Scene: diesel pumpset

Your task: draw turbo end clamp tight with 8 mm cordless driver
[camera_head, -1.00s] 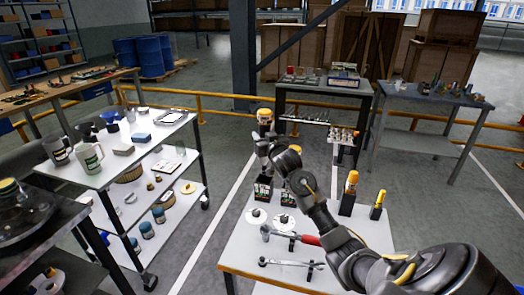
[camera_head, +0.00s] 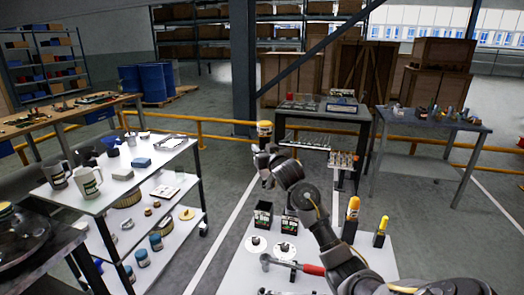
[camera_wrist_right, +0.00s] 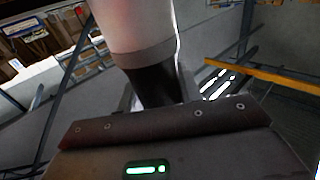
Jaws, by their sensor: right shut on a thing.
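My right gripper (camera_head: 266,152) is shut on an upright tool with a yellow-orange and dark top, which looks like the cordless driver (camera_head: 264,128). It is held above the white-topped tool table. In the right wrist view a pale cylinder with a dark lower part (camera_wrist_right: 150,85), probably the driver's body, stands close behind the gripper's edge. Its bit and its size marking cannot be made out. Below the gripper, two black holders (camera_head: 263,212) stand on the table. I cannot make out the turbo end clamp. My left gripper is not in view.
The tool table (camera_head: 235,272) also bears two white discs, a red-handled hammer (camera_head: 308,269) and two yellow-handled tools (camera_head: 351,215). A white shelf cart (camera_head: 110,203) with mugs stands left. A dark round assembly (camera_head: 22,240) sits at lower left. Floor between cart and table is clear.

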